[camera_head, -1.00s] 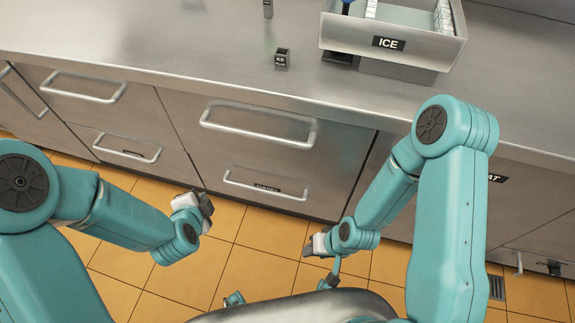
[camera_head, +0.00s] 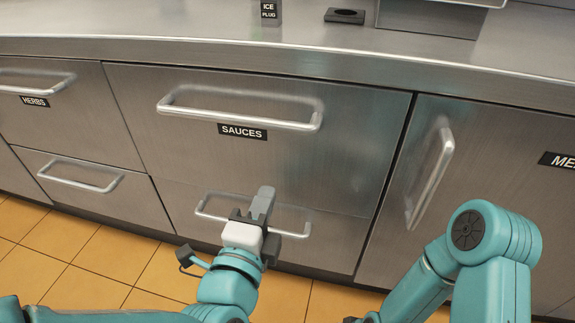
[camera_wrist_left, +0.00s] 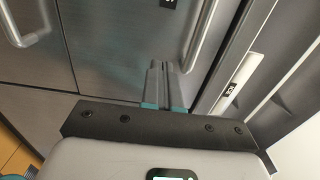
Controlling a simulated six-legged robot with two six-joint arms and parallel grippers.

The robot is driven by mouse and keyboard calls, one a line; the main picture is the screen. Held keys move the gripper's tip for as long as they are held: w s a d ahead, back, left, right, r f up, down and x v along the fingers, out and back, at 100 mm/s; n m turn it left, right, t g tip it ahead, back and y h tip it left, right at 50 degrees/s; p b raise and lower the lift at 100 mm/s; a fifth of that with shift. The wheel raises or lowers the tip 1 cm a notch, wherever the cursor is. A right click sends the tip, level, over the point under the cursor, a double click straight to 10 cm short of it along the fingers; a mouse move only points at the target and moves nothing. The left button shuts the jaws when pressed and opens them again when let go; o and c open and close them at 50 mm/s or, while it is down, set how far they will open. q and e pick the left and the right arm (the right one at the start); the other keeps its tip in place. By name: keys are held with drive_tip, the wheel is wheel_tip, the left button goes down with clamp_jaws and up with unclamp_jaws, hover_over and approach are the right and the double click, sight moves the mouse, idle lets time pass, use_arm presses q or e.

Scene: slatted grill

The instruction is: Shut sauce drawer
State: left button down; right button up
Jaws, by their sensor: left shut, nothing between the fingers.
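The sauce drawer (camera_head: 290,160), labelled SAUCES, is the wide steel upper drawer in the middle of the head view. Its front looks about level with its neighbours; I see no clear gap, and a small one cannot be ruled out. Its bar handle (camera_head: 240,116) runs above the label. My left gripper (camera_head: 264,200) is shut and empty, below the label and in front of the lower drawer's handle (camera_head: 292,236); I cannot tell whether it touches. Its closed fingers also show in the left wrist view (camera_wrist_left: 162,68). My right gripper is below the frame.
The HERBS drawer (camera_head: 70,110) is to the left, with another drawer below it. A door with an upright handle (camera_head: 430,175) is to the right. The counter (camera_head: 220,48) overhangs above, with an ICE PLUG block (camera_head: 268,12). Tiled floor (camera_head: 105,265) lies below.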

use_arm(q)
drive_tip(key=w+r+p, duration=0.1)
drive_tip(key=w+p, duration=0.1)
drive_tip(key=p, duration=0.6)
drive_tip(key=b, duration=0.4)
approach(289, 137)
drive_tip(key=x, duration=0.4)
drive_tip(key=f+x, duration=0.1)
drive_tip(key=x, duration=0.1)
drive_tip(key=shift+w+d+r, duration=0.15)
drive_tip(key=shift+w, duration=0.25)
use_arm(e)
drive_tip(key=shift+g, duration=0.6)
drive_tip(key=s+r, duration=0.2)
drive_tip(key=r, duration=0.1)
drive_tip(key=s+r, duration=0.1)
drive_tip(key=shift+s+a+r, duration=0.2)
drive_tip(key=shift+a+r, duration=0.15)
